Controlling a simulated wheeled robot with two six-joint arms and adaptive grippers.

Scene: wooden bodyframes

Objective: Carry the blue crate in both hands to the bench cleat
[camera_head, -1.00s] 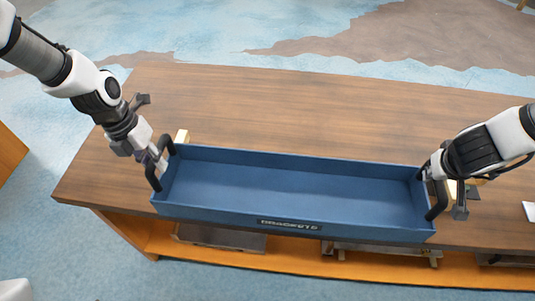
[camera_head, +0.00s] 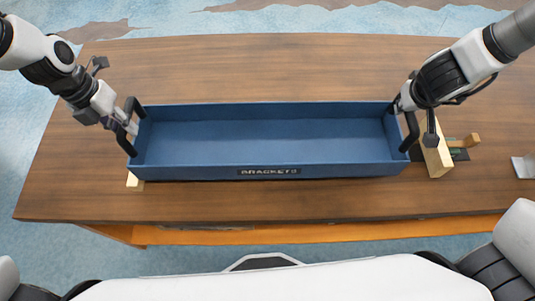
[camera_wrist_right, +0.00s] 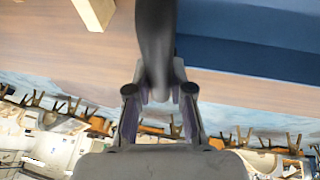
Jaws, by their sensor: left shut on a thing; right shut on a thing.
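The blue crate (camera_head: 265,172), long, open and empty with a BRACKETS label, is over the wooden bench and looks roughly level. My left gripper (camera_head: 128,122) is shut on its left black handle (camera_head: 131,142). My right gripper (camera_head: 402,103) is shut on its right black handle (camera_head: 411,132). In the right wrist view, my right gripper (camera_wrist_right: 160,98) closes around the dark handle (camera_wrist_right: 155,45) beside the blue crate wall (camera_wrist_right: 250,45). Pale wooden pieces, possibly the cleat, show under the crate's left front corner (camera_head: 134,182) and beside its right end (camera_head: 437,152).
The bench top (camera_head: 260,60) is clear behind the crate, with a bare strip in front. A pale grey object (camera_head: 524,167) is at the right edge.

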